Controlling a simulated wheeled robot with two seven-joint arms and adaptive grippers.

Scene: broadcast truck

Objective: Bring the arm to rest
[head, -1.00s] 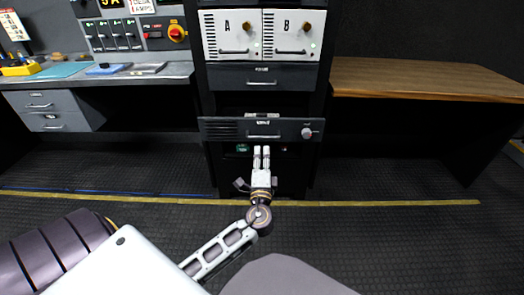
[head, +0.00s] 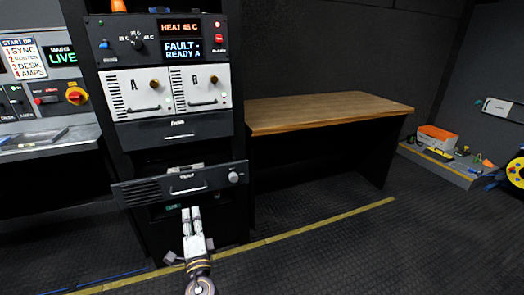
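My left gripper (head: 191,219) is low in the head view, pointing away from me toward the lower part of the black equipment rack (head: 242,130). Its two pale fingers lie side by side, nearly touching, with nothing visible between them. It shows just below the dark front panel of a rack drawer (head: 145,193), which has a handle and a round knob and stands out from the rack. I cannot tell whether the fingers touch the rack. My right gripper is not in view.
White modules A (head: 132,104) and B (head: 190,98) sit in the rack under lit displays. A wooden-topped bench (head: 320,109) stands right of the rack. A low platform (head: 440,165) at far right carries an orange-and-white box (head: 437,137). The floor between is clear.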

